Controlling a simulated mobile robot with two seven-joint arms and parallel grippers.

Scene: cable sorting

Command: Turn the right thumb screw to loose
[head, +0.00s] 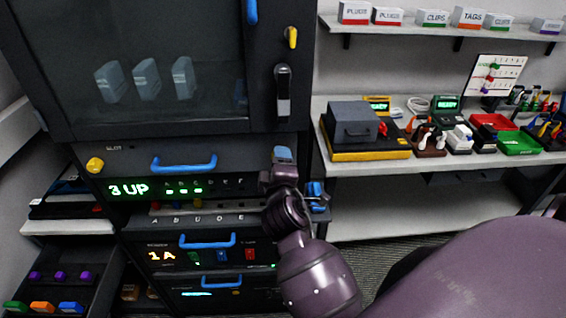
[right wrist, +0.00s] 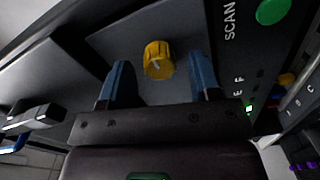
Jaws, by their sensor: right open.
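The right thumb screw (right wrist: 158,60) is a yellow ridged knob on a dark panel in the right wrist view. It stands between the two blue fingers of my right gripper (right wrist: 159,70), which are apart with clear gaps on both sides. I see no finger touching it. In the head view my right gripper (head: 283,155) is at the right end of the panel with the green "3 UP" display, and its hand hides the right screw there. The left yellow thumb screw (head: 95,165) shows at the panel's other end. My left gripper is not in view.
Blue handles (head: 184,163) stick out of the panel and the drawers below. A black latch (head: 283,90) hangs above my right gripper on the glass-fronted door. A shelf (head: 345,168) with trays and tools is at right. A green button (right wrist: 272,11) is near the screw.

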